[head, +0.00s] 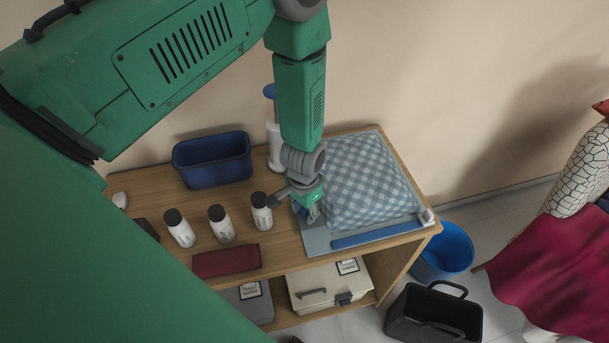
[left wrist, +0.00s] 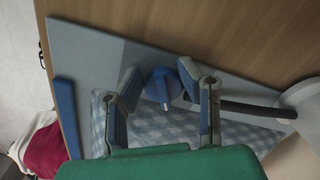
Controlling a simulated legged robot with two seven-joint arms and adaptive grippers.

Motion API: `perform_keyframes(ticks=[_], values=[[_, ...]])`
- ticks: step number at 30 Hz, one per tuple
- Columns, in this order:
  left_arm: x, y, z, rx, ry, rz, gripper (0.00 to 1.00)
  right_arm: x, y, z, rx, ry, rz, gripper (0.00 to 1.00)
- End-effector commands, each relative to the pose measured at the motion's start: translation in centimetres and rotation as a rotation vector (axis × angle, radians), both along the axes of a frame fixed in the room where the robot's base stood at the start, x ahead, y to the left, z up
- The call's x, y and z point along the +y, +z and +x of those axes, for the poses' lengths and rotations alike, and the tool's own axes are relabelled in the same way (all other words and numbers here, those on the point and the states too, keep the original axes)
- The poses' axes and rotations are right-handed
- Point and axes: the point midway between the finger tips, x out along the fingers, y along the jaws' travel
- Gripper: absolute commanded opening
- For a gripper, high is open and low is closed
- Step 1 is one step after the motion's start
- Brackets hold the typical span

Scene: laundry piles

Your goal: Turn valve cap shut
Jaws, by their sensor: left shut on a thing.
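A blue and white checked bag (head: 365,180), puffed up like a cushion, lies on a grey board (head: 318,242) at the right end of the wooden shelf top. My left gripper (head: 312,212) reaches down at the bag's left edge. The checked cloth (left wrist: 165,125) lies behind the fingers. In the head view the cap is mostly hidden by the gripper. My right gripper is not in view.
A white pump (head: 275,148) with a blue handle stands behind the gripper; its dark hose (left wrist: 250,107) runs beside the fingers. A blue bin (head: 212,160), several white bottles (head: 220,224) and a dark red case (head: 226,261) stand left. A blue bucket (head: 445,252) is on the floor.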

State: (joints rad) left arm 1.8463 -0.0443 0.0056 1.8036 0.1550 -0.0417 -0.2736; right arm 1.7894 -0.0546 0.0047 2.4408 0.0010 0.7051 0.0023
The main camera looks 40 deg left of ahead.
Motion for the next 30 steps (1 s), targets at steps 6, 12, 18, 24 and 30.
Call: perform_keyframes(ticks=[6, 12, 18, 24, 30], values=[[-0.03, 0.12, 0.25, -0.006, 0.021, 0.0, 0.03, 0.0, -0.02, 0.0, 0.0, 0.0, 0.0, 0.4], [-0.14, 0.12, 0.27, -0.007, 0.086, 0.0, 0.03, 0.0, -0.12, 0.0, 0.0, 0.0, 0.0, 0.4], [-0.37, 0.13, 0.33, -0.008, 0.234, 0.0, 0.03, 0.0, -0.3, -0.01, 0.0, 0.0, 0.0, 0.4], [-0.67, 0.16, 0.43, -0.01, 0.422, 0.0, 0.03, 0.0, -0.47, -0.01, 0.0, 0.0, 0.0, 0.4], [-0.97, 0.19, 0.57, -0.011, 0.61, 0.0, 0.03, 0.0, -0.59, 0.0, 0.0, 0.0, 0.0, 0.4]])
